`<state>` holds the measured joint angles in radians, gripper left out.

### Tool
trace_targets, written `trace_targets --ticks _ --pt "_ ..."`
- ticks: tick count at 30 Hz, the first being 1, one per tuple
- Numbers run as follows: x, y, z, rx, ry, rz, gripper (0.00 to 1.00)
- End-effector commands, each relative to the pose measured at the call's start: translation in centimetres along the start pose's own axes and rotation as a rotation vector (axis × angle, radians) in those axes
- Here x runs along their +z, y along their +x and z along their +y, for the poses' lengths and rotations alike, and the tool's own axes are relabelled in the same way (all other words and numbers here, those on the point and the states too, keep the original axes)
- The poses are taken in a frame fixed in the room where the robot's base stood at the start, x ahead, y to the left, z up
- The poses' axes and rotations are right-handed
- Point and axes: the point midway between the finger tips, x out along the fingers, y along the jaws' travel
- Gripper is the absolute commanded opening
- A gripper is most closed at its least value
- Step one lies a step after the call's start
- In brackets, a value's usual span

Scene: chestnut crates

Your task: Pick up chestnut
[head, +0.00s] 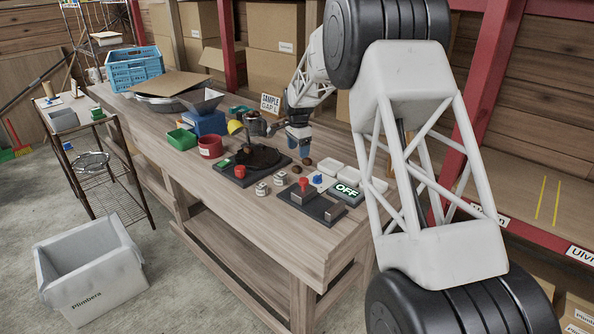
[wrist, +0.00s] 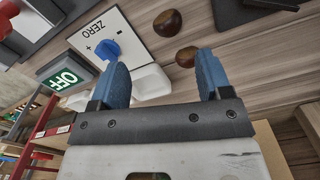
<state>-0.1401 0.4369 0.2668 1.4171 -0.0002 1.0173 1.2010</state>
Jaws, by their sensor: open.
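Two brown chestnuts lie on the wooden workbench. In the wrist view one chestnut (wrist: 167,23) lies farther out, and the other chestnut (wrist: 186,57) is nearer, between the lines of the fingers and partly close to the right fingertip. In the head view they show small, one chestnut (head: 296,169) in front of my gripper (head: 305,152) and one chestnut (head: 307,161) just under it. My gripper also shows in the wrist view (wrist: 163,66), with its blue fingers spread and nothing between them. Whether a finger touches the nearer chestnut cannot be told.
A panel with a blue knob (wrist: 106,48) and an OFF display (head: 347,190) lies beside the chestnuts, with white trays (head: 333,167) behind. A black device with a round dark plate (head: 262,158) and a red bowl (head: 210,146) stand to the left.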

Motion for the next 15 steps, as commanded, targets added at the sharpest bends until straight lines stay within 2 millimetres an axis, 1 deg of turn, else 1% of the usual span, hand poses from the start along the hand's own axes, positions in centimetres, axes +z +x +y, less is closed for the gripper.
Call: trace_targets --ticks 1,4,15 --pt "-0.05 0.47 -0.42 0.002 0.006 -0.001 0.71" --pt "-0.09 0.85 -0.81 0.003 0.015 -0.001 0.71" --pt "-0.1 1.0 -0.88 0.003 0.017 -0.002 0.71"
